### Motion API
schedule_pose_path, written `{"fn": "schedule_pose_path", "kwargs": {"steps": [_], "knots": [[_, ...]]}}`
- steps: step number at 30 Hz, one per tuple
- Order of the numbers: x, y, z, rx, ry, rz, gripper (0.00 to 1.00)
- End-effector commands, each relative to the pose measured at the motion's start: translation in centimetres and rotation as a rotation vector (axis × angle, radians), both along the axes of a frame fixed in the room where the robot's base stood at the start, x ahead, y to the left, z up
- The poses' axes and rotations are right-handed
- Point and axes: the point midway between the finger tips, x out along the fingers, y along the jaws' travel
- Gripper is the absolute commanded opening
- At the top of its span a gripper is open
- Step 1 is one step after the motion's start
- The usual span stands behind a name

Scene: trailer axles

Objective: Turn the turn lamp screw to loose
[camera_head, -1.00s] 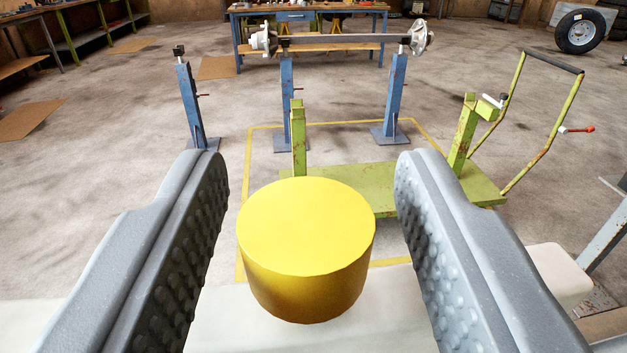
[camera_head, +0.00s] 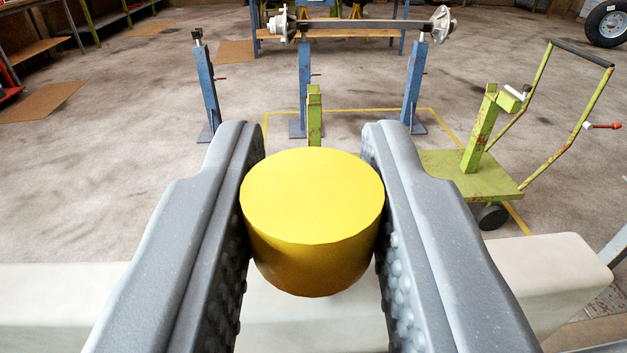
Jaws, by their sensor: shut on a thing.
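A round yellow knob (camera_head: 312,205), like a short cylinder with a flat top, fills the middle of the head view; it appears to be the turn lamp screw. My gripper (camera_head: 312,190) has one grey, studded finger on each side of the knob. Both fingers are closed in against its sides. A pale beam (camera_head: 530,265) lies below and behind the knob. The knob's underside and where it meets the beam are hidden.
Beyond are blue stands (camera_head: 207,95) carrying an axle (camera_head: 365,26). A green trolley (camera_head: 465,175) stands to the right, and a wheel (camera_head: 606,22) is at the far right. Concrete floor (camera_head: 110,190) is open at the left.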

Motion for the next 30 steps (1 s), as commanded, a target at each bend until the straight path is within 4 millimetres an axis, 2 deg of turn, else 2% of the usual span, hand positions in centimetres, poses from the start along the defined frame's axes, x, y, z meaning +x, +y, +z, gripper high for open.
{"fn": "schedule_pose_path", "kwargs": {"steps": [30], "knots": [[0.17,0.15,0.69,0.002,-0.008,0.303,0.02]]}}
